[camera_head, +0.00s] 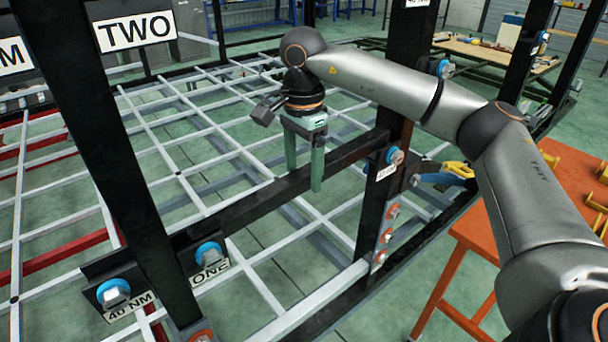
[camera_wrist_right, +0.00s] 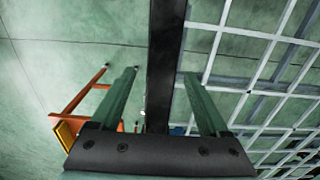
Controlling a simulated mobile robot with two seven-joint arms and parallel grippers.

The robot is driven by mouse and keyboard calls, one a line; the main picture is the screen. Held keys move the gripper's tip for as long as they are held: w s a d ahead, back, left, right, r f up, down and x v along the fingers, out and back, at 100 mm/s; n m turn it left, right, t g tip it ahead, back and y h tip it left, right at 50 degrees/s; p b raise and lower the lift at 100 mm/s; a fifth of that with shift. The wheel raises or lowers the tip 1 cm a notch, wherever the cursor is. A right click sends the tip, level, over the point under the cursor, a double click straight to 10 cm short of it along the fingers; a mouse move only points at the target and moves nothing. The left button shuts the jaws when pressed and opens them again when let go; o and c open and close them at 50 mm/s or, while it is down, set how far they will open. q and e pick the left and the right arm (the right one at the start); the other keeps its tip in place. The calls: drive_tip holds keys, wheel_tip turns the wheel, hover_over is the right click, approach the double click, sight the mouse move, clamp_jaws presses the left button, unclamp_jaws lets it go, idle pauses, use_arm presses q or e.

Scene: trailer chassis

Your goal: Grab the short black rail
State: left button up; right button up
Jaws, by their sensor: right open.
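The short black rail (camera_head: 255,203) runs between two black uprights in the head view. It also shows as a dark bar in the right wrist view (camera_wrist_right: 166,60). My right gripper (camera_head: 304,180) points down at the rail, near its right end. Its green fingers are apart, one on the near side of the rail and one towards the far side. In the right wrist view the rail passes between the open fingertips (camera_wrist_right: 160,76), with a gap visible on both sides. I cannot tell how deep the rail sits between them. My left gripper is not in view.
A black upright (camera_head: 378,200) with blue and orange fittings stands just right of the gripper. Another upright (camera_head: 110,140) stands at left. A light grey lattice frame (camera_head: 190,145) spreads behind the rail. An orange table (camera_head: 560,190) is at right, near my arm.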

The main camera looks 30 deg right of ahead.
drive_tip(key=shift+f, duration=0.85)
drive_tip(key=shift+c, duration=0.3)
clamp_jaws()
drive_tip(key=shift+w+r, duration=0.1)
idle(0.4)
